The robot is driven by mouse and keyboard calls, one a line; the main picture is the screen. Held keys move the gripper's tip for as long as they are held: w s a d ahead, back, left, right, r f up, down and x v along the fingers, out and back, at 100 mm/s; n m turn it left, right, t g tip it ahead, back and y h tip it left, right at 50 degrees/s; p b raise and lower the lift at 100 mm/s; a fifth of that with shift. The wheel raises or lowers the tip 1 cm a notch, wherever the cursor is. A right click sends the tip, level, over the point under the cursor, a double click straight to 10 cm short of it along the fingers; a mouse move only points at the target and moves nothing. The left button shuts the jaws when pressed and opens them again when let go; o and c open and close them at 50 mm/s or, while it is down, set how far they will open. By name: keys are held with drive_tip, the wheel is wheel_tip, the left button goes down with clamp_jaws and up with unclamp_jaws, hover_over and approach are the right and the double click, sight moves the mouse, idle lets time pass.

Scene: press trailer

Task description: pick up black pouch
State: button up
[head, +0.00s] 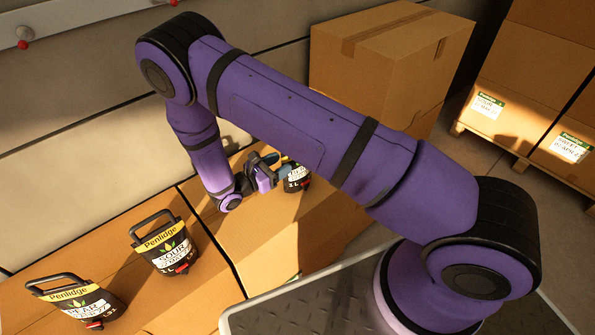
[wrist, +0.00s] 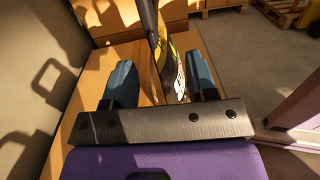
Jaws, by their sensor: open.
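A black pouch (head: 296,180) with a yellow band and white lettering stands on a cardboard box, partly hidden by my gripper (head: 277,168) and arm in the head view. In the wrist view the pouch (wrist: 172,68) is seen nearly edge-on, upright between the two blue fingers of my gripper (wrist: 160,66). The fingers are open, one on each side, with a visible gap to the left finger. I cannot tell whether the right finger touches it. Two similar black handled pouches, one marked "SOUR" (head: 172,247) and one marked "PEAR" (head: 78,302), stand to the left in the head view.
The boxes (head: 215,290) under the pouches form a low surface along a pale wall (head: 80,110). A tall cardboard box (head: 385,60) stands behind the gripper. Labelled boxes (head: 535,85) sit on a pallet at right. Grey floor (wrist: 245,70) lies open right of the gripper.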

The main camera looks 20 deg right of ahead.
drive_tip(key=shift+x, duration=2.4)
drive_tip(key=shift+w+r, duration=0.2)
clamp_jaws()
